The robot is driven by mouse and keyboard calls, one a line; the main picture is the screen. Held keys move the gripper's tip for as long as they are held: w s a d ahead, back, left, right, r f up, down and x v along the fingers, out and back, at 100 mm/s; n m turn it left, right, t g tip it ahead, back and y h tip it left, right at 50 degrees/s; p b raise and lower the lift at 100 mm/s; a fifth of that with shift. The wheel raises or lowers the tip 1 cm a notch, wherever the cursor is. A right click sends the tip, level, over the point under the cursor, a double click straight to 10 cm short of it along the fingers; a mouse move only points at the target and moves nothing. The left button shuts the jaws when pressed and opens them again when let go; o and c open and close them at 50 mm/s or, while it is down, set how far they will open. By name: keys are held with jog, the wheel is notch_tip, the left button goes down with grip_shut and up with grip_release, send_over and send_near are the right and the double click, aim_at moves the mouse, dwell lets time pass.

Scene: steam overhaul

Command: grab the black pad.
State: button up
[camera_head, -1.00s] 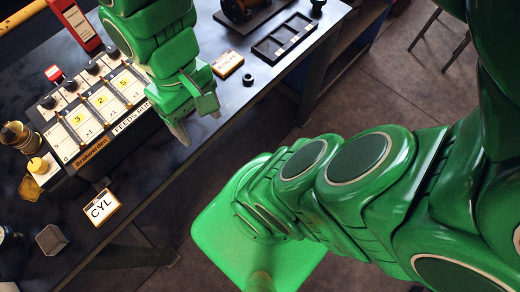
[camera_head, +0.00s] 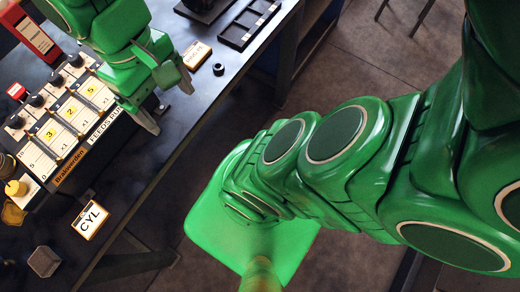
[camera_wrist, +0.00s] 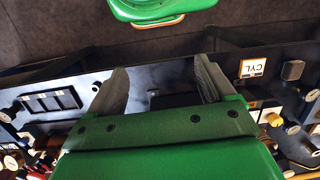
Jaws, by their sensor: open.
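My gripper (camera_head: 167,105) hangs over the dark workbench (camera_head: 165,150), next to the right end of the counter box, with its two grey fingers apart and nothing held. In the wrist view, a flat black shape (camera_wrist: 174,100) shows between the fingers (camera_wrist: 162,70), partly hidden by the gripper's green body. It may be the black pad, but I cannot tell it from the box's dark side. In the head view my gripper and arm cover that spot, so no separate pad is clear there. A small bright metal piece (camera_wrist: 153,92) lies beside the black shape.
The counter box (camera_head: 72,118) with yellow number cards stands left of my gripper. A CYL card (camera_head: 90,220) and a grey block (camera_head: 44,261) lie nearer the front. A green stool (camera_head: 215,215) stands beside the bench.

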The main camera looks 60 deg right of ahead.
jog(key=w+a+r+n+t+y, duration=0.2)
jog(key=w+a, duration=0.4)
jog(key=a, duration=0.3)
jog(key=w+a+r+n+t+y, duration=0.1)
jog(key=w+a+t+y, duration=0.1)
jog(key=w+a, duration=0.5)
jog(key=w+a+r+t+y, duration=0.2)
jog(key=a+r, duration=0.1)
jog(key=a, duration=0.6)
jog(key=w+a+r+t+y, duration=0.2)
jog(key=a+r, duration=0.2)
jog(key=a, duration=0.6)
jog(key=w+a+r+t+y, duration=0.2)
jog(key=a+r, duration=0.1)
jog(key=a, duration=0.6)
jog(key=m+t+h, duration=0.4)
jog(key=h, duration=0.2)
send_over(44, 266)
jog(key=a, duration=0.5)
notch_tip(44, 266, down, 9)
jog(key=s+d+f+t+h, duration=0.1)
jog(key=s+d+f+h, duration=0.3)
jog(key=s+d, duration=0.15)
jog(key=shift+n, duration=0.3)
jog(key=f, duration=2)
jog(key=shift+a+f, duration=0.2)
jog(key=shift+f, duration=0.15)
jog(key=shift+w+f, duration=0.1)
jog(key=shift+f, duration=0.15)
jog(key=shift+x, duration=3.7)
